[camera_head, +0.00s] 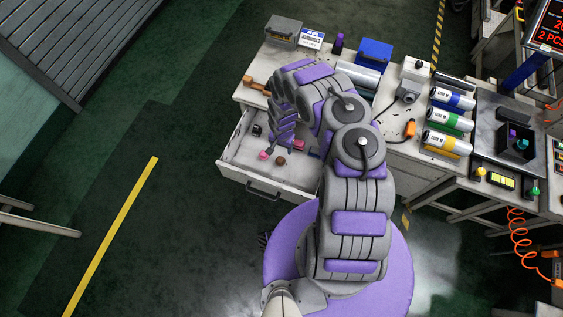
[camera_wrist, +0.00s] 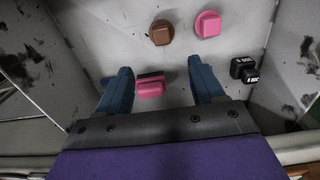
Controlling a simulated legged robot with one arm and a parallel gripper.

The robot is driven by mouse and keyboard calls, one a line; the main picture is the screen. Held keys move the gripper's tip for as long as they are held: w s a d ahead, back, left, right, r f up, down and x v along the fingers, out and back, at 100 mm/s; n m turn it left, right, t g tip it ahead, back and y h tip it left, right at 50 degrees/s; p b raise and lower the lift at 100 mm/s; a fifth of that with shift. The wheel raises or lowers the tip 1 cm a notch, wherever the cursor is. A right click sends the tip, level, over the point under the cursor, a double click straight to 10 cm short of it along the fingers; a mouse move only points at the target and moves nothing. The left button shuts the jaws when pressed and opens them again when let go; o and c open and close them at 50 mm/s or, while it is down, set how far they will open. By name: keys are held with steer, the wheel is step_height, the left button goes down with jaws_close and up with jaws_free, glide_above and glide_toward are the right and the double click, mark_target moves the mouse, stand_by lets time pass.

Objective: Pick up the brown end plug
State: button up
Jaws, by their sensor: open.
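The brown end plug (camera_wrist: 161,33) lies on the drawer floor at the top centre of the wrist view, beyond my fingertips. In the head view the brown plug (camera_head: 281,160) is in the open drawer, just right of a pink plug (camera_head: 264,155). My gripper (camera_wrist: 163,75) is open over the drawer, its two blue fingers spread apart. A pink plug with a dark part (camera_wrist: 151,87) shows between the fingers; I cannot tell whether it touches them. The brown plug is clear of the fingers. In the head view my arm partly covers the drawer.
Another pink plug (camera_wrist: 208,24) lies right of the brown one. Two small black blocks (camera_wrist: 243,68) lie near the right side. Drawer walls (camera_wrist: 292,60) stand close on both sides. The bench top (camera_head: 246,93) holds a wooden piece, boxes and rolls.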

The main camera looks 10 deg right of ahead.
mark_target(281, 159)
steer(key=f+b, duration=0.1)
steer(key=f, duration=0.4)
steer(key=a+f+b, duration=0.1)
steer(key=f, duration=0.1)
steer(key=shift+f+b, duration=0.3)
steer(key=shift+f, duration=0.1)
steer(key=shift+d+f, duration=0.3)
steer(key=shift+f, duration=0.4)
steer(key=f+b, duration=0.1)
steer(key=f, duration=0.1)
steer(key=shift+s+a+f+b, duration=0.1)
steer(key=shift+s+f+b, duration=0.1)
steer(key=shift+f+b, duration=0.2)
steer(key=shift+w+a+f, duration=0.1)
steer(key=shift+a+f, duration=0.15)
steer(key=shift+f, duration=0.5)
steer(key=shift+d, duration=0.1)
